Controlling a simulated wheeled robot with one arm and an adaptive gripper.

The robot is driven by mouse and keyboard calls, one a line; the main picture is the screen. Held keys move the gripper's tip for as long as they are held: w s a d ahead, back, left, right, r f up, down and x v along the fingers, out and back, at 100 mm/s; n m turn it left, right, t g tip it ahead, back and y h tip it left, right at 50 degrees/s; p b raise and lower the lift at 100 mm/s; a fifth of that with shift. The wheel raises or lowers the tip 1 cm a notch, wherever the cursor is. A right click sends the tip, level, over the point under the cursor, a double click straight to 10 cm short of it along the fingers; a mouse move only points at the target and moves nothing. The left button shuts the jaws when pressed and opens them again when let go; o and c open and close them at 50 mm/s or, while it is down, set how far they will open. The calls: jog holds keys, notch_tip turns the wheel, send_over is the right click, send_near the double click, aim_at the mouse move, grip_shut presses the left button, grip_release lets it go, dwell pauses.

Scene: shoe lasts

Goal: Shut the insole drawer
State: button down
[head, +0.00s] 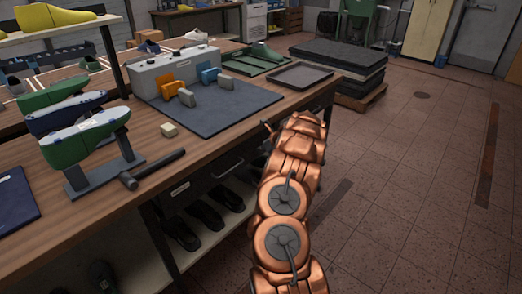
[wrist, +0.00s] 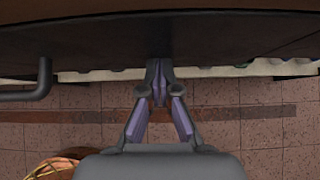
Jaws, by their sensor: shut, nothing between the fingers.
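The dark drawer front (head: 202,183) is under the bench top in the head view, with a small pale label and a grey bar handle (head: 228,168). In the wrist view a dark front (wrist: 90,44) spans the top, with a grey bar handle (wrist: 28,95) at left. My gripper (wrist: 158,68) is shut and empty, its tips at or close to this front, right of the handle. I cannot tell if they touch. In the head view my copper arm hides the gripper and part of the bench front. How far the drawer stands out is unclear.
The wooden bench (head: 225,137) carries a blue-grey mat (head: 215,108), shoe lasts on a stand, a hammer (head: 150,169) and a dark tray (head: 300,75). Dark shoes (head: 205,216) lie on the shelf below. Tiled floor (head: 420,170) is clear at right; a stacked pallet (head: 340,70) stands behind.

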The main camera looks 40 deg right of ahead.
jog(key=shift+w+r+p, duration=0.15)
jog(key=shift+w+p, duration=0.15)
jog(key=shift+w, duration=0.5)
jog(key=shift+w+a+r, duration=0.1)
jog(key=shift+w+a, duration=0.1)
jog(key=shift+s, duration=0.1)
jog(key=s+d+r, duration=0.1)
jog(key=s+r, duration=0.5)
jog(key=s, duration=0.5)
jog(key=shift+s+r, duration=0.3)
jog(key=shift+s, duration=0.05)
jog(key=shift+d, duration=0.15)
